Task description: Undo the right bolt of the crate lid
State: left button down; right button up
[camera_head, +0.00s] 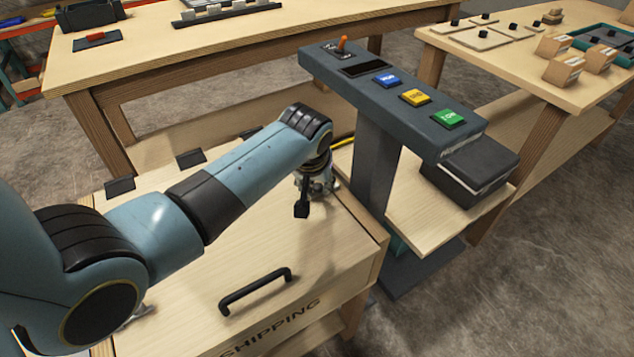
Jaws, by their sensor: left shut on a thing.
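The crate lid (255,240) is a pale wooden panel with a black handle (256,290) near its front edge. It looks closed. My left gripper (312,196) is over the right side of the lid, pointing down, at the end of my blue and black left arm. It is shut on the right bolt (301,209), of which a dark piece shows below the fingers. The rest of the bolt is hidden by the gripper, so I cannot tell how far it is drawn. My right gripper is not in view.
A dark console (385,85) with blue, yellow and green buttons and an orange-tipped switch stands just right of the crate. A black case (470,168) sits on a low shelf beside it. Wooden tables (230,40) stand behind and at the right.

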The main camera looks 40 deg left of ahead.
pick_arm(q)
jog(key=s+p, duration=0.1)
jog(key=s+a+p, duration=0.1)
jog(key=p, duration=0.1)
jog(key=shift+s+r, duration=0.2)
jog(key=shift+s+a+f, duration=0.1)
jog(key=shift+s, duration=0.05)
jog(key=shift+f, duration=0.2)
jog(key=c, duration=1.2)
grip_release()
jog(key=shift+s, duration=0.1)
jog(key=shift+o, duration=0.2)
jog(key=shift+r, duration=0.1)
